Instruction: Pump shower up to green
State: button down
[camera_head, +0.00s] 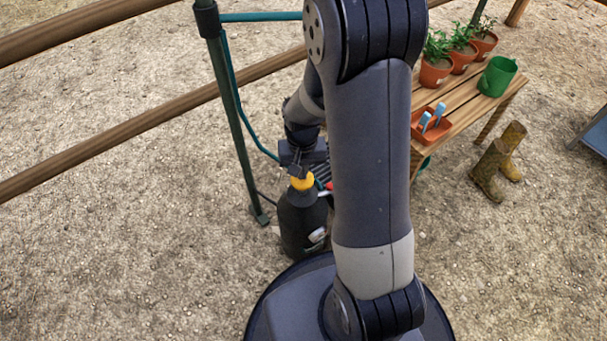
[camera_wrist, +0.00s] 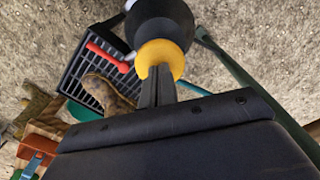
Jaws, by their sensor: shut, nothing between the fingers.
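The pump shower (camera_head: 303,225) is a dark bottle standing upright on the ground, with a yellow pump knob (camera_head: 302,183) on top. A small pale gauge-like patch (camera_head: 317,235) shows low on its side; its reading is too small to make out. My gripper (camera_head: 297,169) is directly above the knob, pointing down, shut and empty. In the wrist view the closed fingertips (camera_wrist: 157,70) overlap the near edge of the yellow knob (camera_wrist: 162,53). They look at or very near its top; I cannot tell whether they touch. The dark bottle (camera_wrist: 167,18) shows beyond the knob.
A dark grate (camera_wrist: 92,72) with a brown boot-like thing (camera_wrist: 108,96) lies beside the bottle. A green frame post (camera_head: 235,125) stands left. A wooden bench (camera_head: 464,105) with potted plants and a red tool tray (camera_head: 431,124) is right, near boots (camera_head: 490,170). Ground at left is clear.

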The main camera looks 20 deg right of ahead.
jog(key=shift+f+b, duration=0.7)
jog(key=shift+f, duration=0.55)
jog(key=shift+r+p, duration=2.3)
jog(key=shift+r, duration=0.4)
